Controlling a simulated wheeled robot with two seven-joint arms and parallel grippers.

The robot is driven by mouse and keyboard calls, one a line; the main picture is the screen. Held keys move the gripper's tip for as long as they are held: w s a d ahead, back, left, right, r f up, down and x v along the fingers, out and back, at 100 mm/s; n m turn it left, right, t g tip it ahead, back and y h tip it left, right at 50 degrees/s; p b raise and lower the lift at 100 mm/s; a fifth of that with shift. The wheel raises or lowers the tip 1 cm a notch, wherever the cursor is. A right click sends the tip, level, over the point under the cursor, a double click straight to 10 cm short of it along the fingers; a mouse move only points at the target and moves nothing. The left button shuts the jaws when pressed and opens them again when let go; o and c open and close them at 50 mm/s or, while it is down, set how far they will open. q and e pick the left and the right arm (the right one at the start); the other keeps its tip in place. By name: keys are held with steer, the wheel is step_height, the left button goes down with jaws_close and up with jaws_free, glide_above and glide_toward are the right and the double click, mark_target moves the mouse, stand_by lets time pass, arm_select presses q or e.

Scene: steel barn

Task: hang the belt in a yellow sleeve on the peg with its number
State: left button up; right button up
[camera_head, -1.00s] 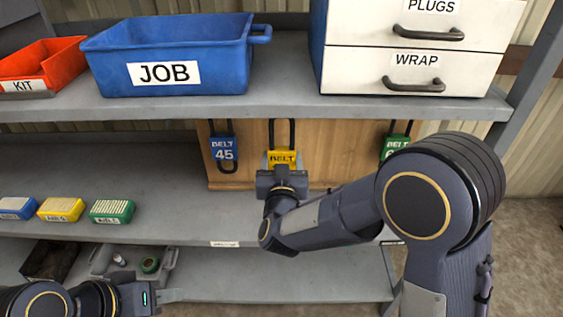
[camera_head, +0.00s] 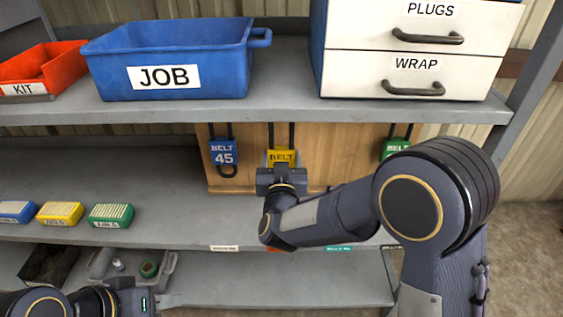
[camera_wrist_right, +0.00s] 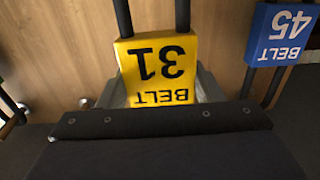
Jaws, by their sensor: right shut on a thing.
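The belt in the yellow sleeve (camera_head: 282,156) hangs as a black loop in front of the wooden board (camera_head: 350,165). In the right wrist view its sleeve (camera_wrist_right: 158,70) reads BELT 31, upside down. My right gripper (camera_head: 281,166) is shut on the yellow sleeve, with a finger on each side of it. The top of the loop is hidden behind the shelf edge, so I cannot tell whether it is on a peg. My left gripper (camera_head: 168,300) is low at the left, away from the belts; its fingers are too small to judge.
A blue-sleeved belt 45 (camera_head: 223,153) hangs to the left and a green-sleeved belt (camera_head: 396,148) to the right. The upper shelf (camera_head: 290,108) overhangs, carrying the JOB bin (camera_head: 170,65) and a drawer unit (camera_head: 408,62). Small boxes (camera_head: 60,213) stand on the lower shelf.

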mark_target(281, 141)
steer(key=shift+w, duration=2.6)
steer(key=shift+f, duration=0.15)
steer(key=shift+f+b, duration=0.45)
steer(key=shift+b, duration=0.25)
steer(key=o, duration=1.1)
